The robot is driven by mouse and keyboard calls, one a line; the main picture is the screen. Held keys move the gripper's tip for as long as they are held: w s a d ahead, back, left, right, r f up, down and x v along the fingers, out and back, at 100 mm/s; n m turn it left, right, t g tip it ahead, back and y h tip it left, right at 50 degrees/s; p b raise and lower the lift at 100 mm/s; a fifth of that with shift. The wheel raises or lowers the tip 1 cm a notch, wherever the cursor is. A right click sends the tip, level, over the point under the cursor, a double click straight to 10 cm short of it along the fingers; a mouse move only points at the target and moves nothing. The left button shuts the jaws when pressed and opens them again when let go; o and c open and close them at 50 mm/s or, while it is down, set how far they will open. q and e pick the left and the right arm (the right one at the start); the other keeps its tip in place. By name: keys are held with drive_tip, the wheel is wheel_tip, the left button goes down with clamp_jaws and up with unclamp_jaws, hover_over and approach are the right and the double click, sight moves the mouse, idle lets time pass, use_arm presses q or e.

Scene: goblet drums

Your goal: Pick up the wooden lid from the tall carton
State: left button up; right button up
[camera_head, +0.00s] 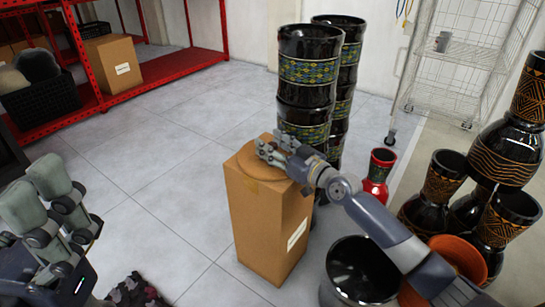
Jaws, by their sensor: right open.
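The tall carton (262,225) stands upright on the floor near the middle of the head view. The round, flat wooden lid (258,171) lies on its top. My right gripper (272,150) is open above the far right part of the lid and hides some of it. Whether its fingers touch the lid I cannot tell. My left gripper (42,195) is at the left edge, far from the carton; its fingers lie close together in view, and their opening is unclear.
Stacked black patterned drums (305,85) stand right behind the carton. A red goblet drum (378,170), a black bucket-like vessel (352,272) and several dark goblet drums (432,195) crowd the right. A red shelf (112,72) stands at back left.

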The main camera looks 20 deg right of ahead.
clamp_jaws()
drive_tip(key=shift+r, duration=0.2)
